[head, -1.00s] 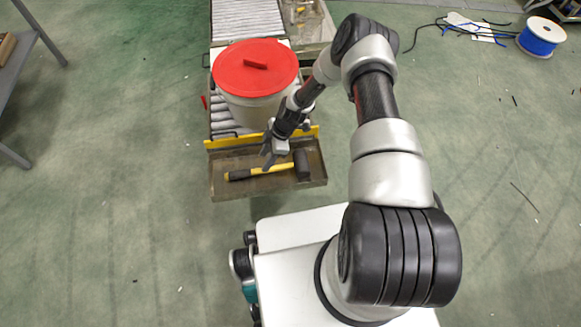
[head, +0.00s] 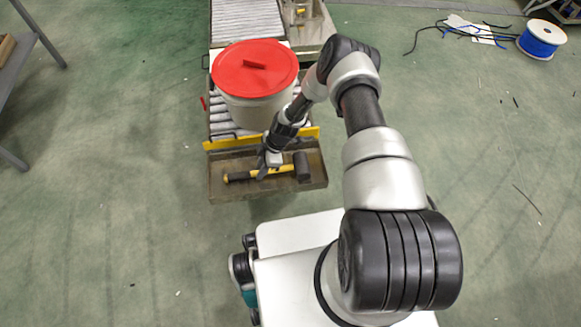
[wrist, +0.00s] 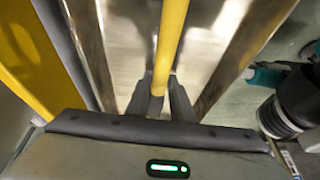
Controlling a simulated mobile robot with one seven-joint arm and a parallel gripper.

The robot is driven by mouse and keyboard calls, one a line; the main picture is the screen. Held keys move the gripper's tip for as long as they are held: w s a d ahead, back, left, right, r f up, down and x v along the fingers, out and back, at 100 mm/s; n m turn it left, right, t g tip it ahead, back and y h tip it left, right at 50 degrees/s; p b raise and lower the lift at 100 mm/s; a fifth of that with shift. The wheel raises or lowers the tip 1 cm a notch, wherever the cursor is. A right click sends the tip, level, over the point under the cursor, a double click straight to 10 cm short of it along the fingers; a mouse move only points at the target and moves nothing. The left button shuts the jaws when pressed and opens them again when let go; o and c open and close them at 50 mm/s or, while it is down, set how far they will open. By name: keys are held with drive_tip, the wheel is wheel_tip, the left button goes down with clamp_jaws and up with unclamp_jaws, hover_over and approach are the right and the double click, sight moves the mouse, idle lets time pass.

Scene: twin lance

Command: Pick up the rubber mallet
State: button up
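The rubber mallet lies in a shallow metal tray (head: 222,191), with its black head (head: 301,167) to the right and its yellow handle (head: 283,169) running left to a dark grip end. My gripper (head: 261,174) points down over the left half of the handle. In the wrist view, the yellow handle (wrist: 170,35) runs down between the two dark fingers of my gripper (wrist: 160,80). The fingers stand apart on either side of it, and a narrow gap seems to show. Contact with the fingers is hard to make out.
A white bucket with a red lid (head: 255,68) stands on the roller conveyor (head: 247,20) just behind the tray. A yellow bar (head: 225,144) edges the tray's back. The tray walls are close to my gripper. A blue cable spool (head: 541,38) lies far right on open floor.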

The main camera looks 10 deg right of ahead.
clamp_jaws()
drive_tip(key=shift+r, duration=0.1)
